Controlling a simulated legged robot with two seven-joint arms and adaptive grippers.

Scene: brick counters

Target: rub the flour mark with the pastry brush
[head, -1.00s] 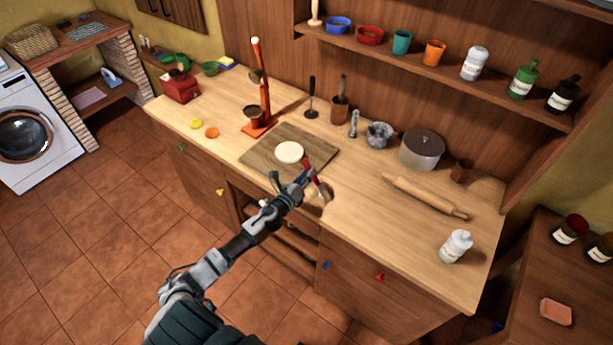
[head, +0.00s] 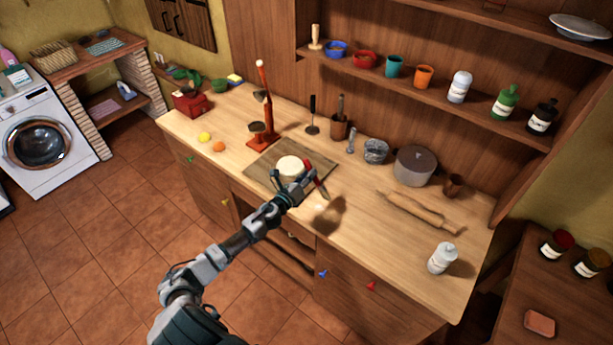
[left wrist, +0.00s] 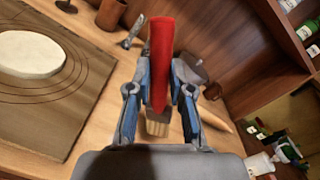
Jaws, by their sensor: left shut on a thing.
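My left gripper (head: 300,182) is shut on the pastry brush (head: 315,178), near the front right corner of the wooden board. In the left wrist view the brush's red handle (left wrist: 160,55) stands between the fingers (left wrist: 160,85), with pale bristles (left wrist: 157,123) below. The bristles appear above the counter, and a dark shadow lies on the wood to their right. A small pale patch (head: 318,207) near the brush may be the flour mark, but I cannot tell for sure. My right gripper is not in view.
A board (head: 318,158) holds a round white dough piece (head: 289,164). Behind stand a red-orange stand (head: 262,110), a utensil pot (head: 339,126), a grey bowl (head: 376,152) and a lidded pot (head: 414,166). A rolling pin (head: 420,212) and white bottle (head: 442,258) are right. The front middle counter is clear.

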